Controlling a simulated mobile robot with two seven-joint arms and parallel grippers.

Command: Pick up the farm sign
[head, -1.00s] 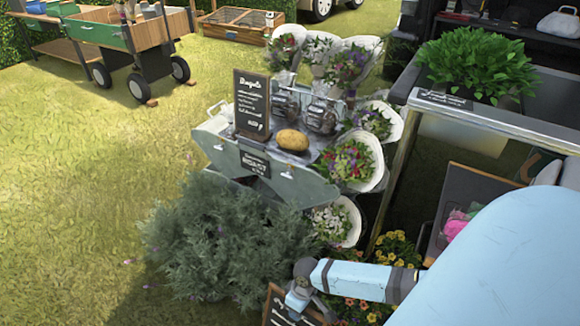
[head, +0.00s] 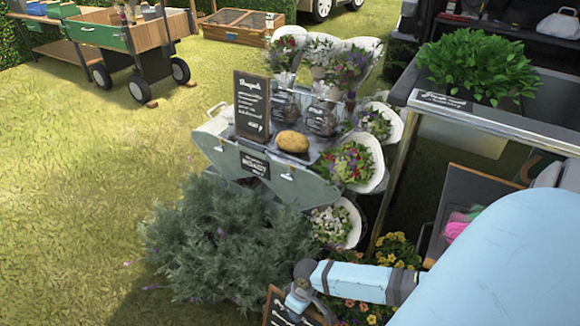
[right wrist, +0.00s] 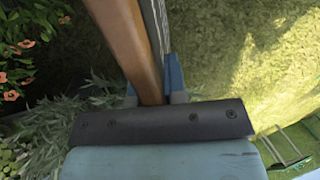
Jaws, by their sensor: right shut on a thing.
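The farm sign (head: 282,308) is a dark chalkboard with a wooden frame and white writing. It shows at the bottom edge of the head view, partly cut off and partly covered by my right gripper. My right gripper (head: 300,297) is shut on the sign's upper part. In the right wrist view, the sign's brown wooden frame (right wrist: 130,40) runs between the blue fingertips of the gripper (right wrist: 152,86). My left gripper is not in view.
A grey-green bush (head: 225,245) stands left of the sign, and orange flowers (head: 398,252) grow beside my arm. Behind is a metal stand (head: 285,185) with bouquets and a potato-like item. A metal-framed table (head: 500,128) is at right. Open grass lies left.

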